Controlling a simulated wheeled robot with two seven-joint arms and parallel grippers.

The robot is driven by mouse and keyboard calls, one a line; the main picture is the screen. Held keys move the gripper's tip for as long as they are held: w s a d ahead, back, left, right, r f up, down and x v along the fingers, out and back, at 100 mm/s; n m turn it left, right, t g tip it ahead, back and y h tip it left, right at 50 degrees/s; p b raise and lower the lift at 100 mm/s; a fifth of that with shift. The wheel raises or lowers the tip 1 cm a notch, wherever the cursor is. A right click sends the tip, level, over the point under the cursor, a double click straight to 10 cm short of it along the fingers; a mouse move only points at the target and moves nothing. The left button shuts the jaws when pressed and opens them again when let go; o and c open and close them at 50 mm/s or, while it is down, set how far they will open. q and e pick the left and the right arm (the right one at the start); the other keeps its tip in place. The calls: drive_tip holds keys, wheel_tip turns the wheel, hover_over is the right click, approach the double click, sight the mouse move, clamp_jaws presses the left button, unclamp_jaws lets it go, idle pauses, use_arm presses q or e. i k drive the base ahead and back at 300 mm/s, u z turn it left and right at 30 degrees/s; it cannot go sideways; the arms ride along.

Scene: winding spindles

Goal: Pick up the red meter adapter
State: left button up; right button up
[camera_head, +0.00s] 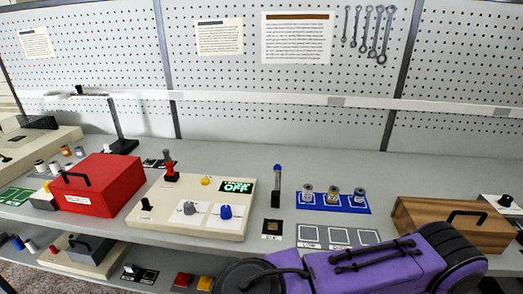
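Several red things show, and I cannot tell for sure which is the meter adapter. A small upright red piece (170,173) stands at the back left of the cream panel (185,223). A small red block (183,280) sits on the lower shelf at the bottom edge. A larger red box (97,186) with a black handle stands left of the panel. A purple and black arm link, which looks like my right arm, covers the bottom right. Neither gripper is in view.
The cream panel has knobs and a green "OFF" display (236,186). A blue mat (333,206) holds several small spools. A wooden box (455,224) stands at the right.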

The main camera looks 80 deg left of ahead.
sight(169, 166)
drive_tip(key=z, duration=0.15)
drive_tip(key=k, duration=1.75)
drive_tip(key=u, duration=0.45)
